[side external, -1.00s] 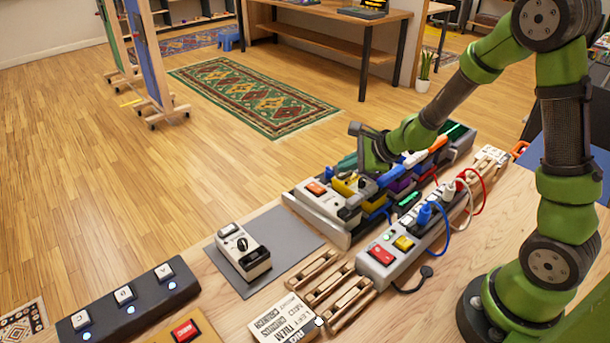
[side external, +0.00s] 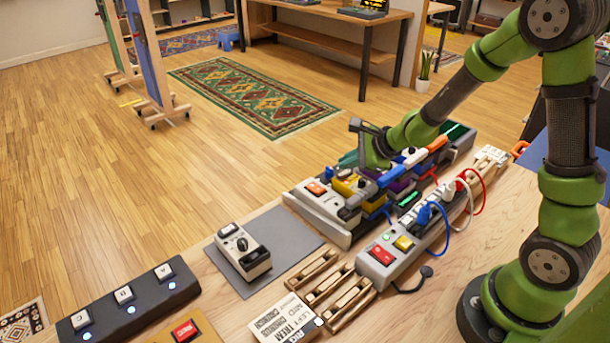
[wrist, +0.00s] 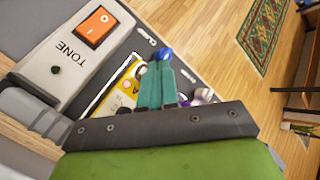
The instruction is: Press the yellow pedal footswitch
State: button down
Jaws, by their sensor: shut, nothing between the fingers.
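The yellow pedal (side external: 344,187) sits on the pedalboard, just right of the white pedal (side external: 318,192) with an orange switch. In the wrist view, the yellow pedal (wrist: 118,95) lies beside the white TONE pedal (wrist: 75,55), and its lower part is hidden by my gripper. My gripper (wrist: 162,62) is shut and empty, its teal fingers at the yellow pedal's right edge. A blue round part (wrist: 166,53) shows at the fingertips. In the side view my gripper (side external: 348,161) is over the board near the yellow pedal. I cannot tell whether it touches anything. The footswitch is not clear.
Several other pedals crowd the board on the right. A power strip (side external: 385,250) with plugs and cables stands in front. A lone cream pedal (side external: 242,250) sits on a grey mat (side external: 290,235). A black three-button switch box (side external: 130,305) is at the front left.

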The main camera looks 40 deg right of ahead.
aim_at(347, 175)
jog(key=shift+r, duration=0.25)
jog(key=shift+r, duration=2.45)
jog(key=shift+a, duration=0.1)
jog(key=s+a+r+n+g+y, duration=0.25)
jog(key=s+a+r+n, duration=0.25)
jog(key=s+a+n, duration=0.5)
jog(key=s+d+r+n+h, duration=0.2)
jog(key=s+r+n, duration=0.4)
jog(key=s+n, duration=0.4)
jog(key=shift+d+n+t, duration=0.2)
jog(key=shift+n+t, duration=0.1)
jog(key=shift+t, duration=0.05)
